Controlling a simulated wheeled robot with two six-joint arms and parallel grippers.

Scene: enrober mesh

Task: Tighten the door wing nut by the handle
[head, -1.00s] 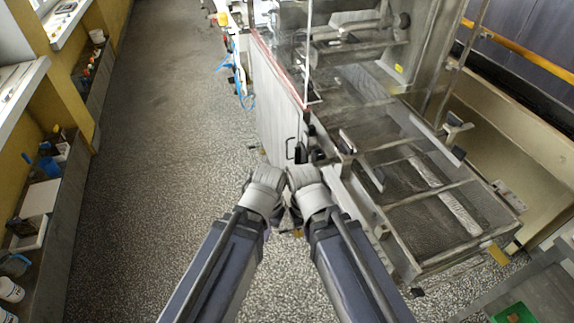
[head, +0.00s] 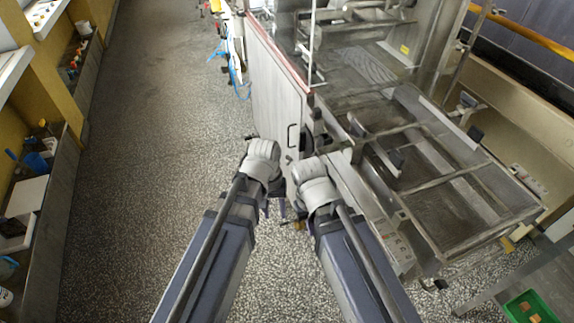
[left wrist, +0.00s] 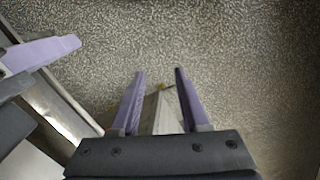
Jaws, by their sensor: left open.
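The door (head: 275,95) is the grey cabinet panel, with a dark bar handle (head: 291,136) near its right edge. I cannot make out the wing nut for certain; small dark parts near the handle are partly behind my arms. My left gripper (head: 274,208) is in front of the door and below the handle. In the left wrist view its two purple fingers (left wrist: 158,72) are apart, with a pale wedge shape (left wrist: 167,115) showing between them. My right gripper (head: 298,220) is close to its right; its fingers are mostly hidden. A purple finger also shows at the left wrist view's left.
The machine's metal mesh frame (head: 440,185) juts out at right, close to my right arm. A green crate (head: 530,308) is at bottom right. A cluttered ledge (head: 50,220) runs along the left wall. The speckled floor (head: 160,150) between is clear.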

